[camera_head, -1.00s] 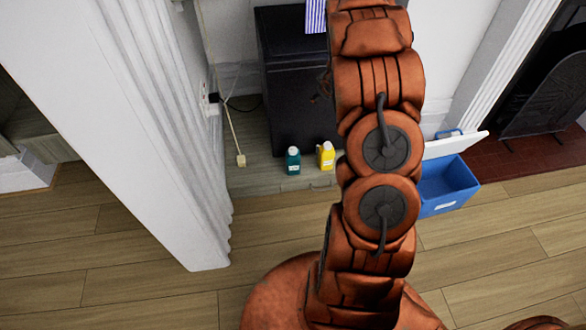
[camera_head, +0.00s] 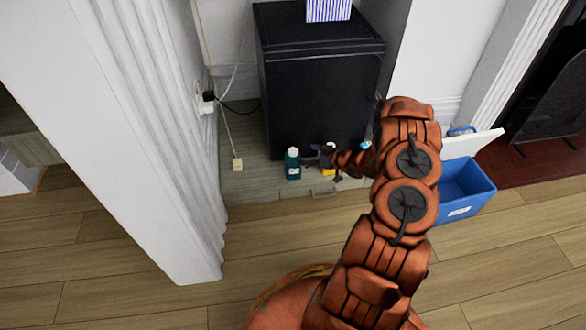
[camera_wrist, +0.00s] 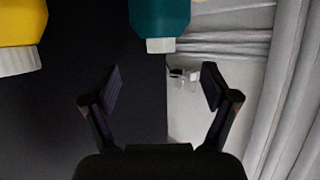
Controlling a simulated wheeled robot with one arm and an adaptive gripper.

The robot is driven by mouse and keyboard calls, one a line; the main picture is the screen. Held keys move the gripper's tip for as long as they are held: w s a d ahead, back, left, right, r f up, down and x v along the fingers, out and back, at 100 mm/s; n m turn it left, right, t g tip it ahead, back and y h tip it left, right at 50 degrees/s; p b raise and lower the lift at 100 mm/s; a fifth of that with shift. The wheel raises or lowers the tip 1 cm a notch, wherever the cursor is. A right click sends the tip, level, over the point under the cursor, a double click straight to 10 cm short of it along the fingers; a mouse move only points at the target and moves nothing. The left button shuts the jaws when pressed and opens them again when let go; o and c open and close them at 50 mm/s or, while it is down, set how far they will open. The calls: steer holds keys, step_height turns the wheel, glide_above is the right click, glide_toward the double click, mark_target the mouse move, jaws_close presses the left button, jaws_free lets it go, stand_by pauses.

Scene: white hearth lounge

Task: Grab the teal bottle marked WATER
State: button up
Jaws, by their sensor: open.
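The teal bottle (camera_head: 293,168) with a white cap stands upright on the grey ledge in front of the black cabinet. Its label is too small to read. My gripper (camera_head: 316,157) is beside it on the right, reaching in low over the yellow bottle (camera_head: 328,172), which it partly hides. In the wrist view the picture is upside down. The teal bottle (camera_wrist: 160,18) is at the top centre, cap downward. My open, empty gripper (camera_wrist: 162,88) has its fingers apart below the cap, with nothing between them. The yellow bottle (camera_wrist: 18,30) is at the upper left.
The black cabinet (camera_head: 315,90) stands close behind the bottles. A blue bin (camera_head: 465,190) with an open white lid is at right. The wooden floor in front is clear.

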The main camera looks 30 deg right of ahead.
mark_target(297, 153)
steer(key=shift+b+x, duration=0.4)
steer(key=shift+x, duration=1)
steer(key=b+x, duration=0.1)
steer(key=x, duration=0.1)
steer(key=b+x, duration=0.1)
steer(key=x, duration=0.1)
steer(key=shift+s+f, duration=0.2)
steer(key=shift+f, duration=0.05)
steer(key=shift+w+a+f, duration=0.1)
steer(key=shift+w+a, duration=0.1)
steer(key=shift+w, duration=0.25)
jaws_close()
